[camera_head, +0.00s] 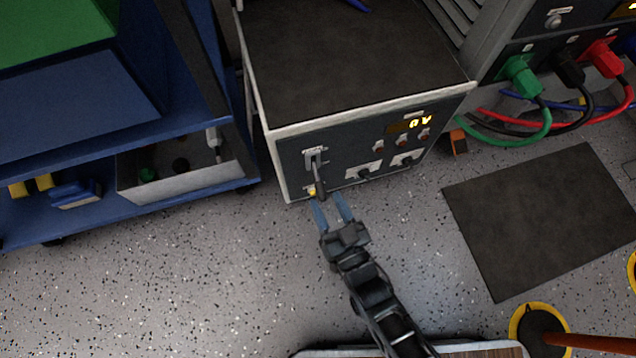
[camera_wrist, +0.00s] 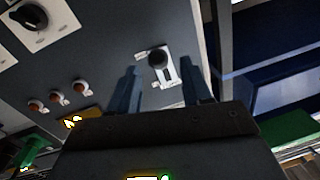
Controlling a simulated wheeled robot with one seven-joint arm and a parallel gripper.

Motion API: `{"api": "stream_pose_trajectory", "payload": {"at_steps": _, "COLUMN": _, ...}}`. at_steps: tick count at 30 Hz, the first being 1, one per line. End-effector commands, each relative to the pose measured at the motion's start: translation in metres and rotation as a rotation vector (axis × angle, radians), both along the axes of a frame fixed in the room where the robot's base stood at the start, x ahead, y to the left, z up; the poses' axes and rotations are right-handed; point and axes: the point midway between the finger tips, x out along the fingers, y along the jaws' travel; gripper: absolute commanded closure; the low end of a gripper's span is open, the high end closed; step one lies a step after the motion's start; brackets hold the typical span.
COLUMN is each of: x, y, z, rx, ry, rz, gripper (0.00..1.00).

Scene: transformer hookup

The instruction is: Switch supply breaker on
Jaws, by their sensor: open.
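The supply breaker (camera_head: 318,178) is a dark lever in a light slotted plate at the left of the cabinet's front panel (camera_head: 347,164). In the head view the lever hangs down from the slot. In the wrist view the breaker's round dark knob (camera_wrist: 157,57) covers the picture-upper end of the white slot, which runs on below it. My gripper (camera_head: 329,198) is open in front of the lever's lower end. In the wrist view the fingers of my gripper (camera_wrist: 161,68) stand either side of the breaker, with gaps. Whether a finger touches the lever is unclear.
The panel also has a lit yellow display (camera_head: 420,123), several red-brown lamps (camera_head: 402,140) and dark rotary knobs (camera_head: 364,174). A blue shelf (camera_head: 180,120) stands close at left. Cables with green (camera_head: 520,75), black and red plugs hang at right.

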Motion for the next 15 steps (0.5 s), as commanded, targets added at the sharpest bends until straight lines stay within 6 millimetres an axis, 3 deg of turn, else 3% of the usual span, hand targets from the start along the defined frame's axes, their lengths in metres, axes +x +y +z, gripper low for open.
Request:
{"api": "stream_pose_trajectory", "payload": {"at_steps": 9, "x": 0.045, "y": 0.018, "z": -0.001, "rx": -0.001, "ry": -0.001, "rz": -0.001, "gripper": 0.52}}
{"api": "stream_pose_trajectory", "payload": {"at_steps": 15, "x": 0.058, "y": 0.024, "z": -0.001, "rx": 0.0, "ry": 0.001, "rz": -0.001, "gripper": 0.52}}
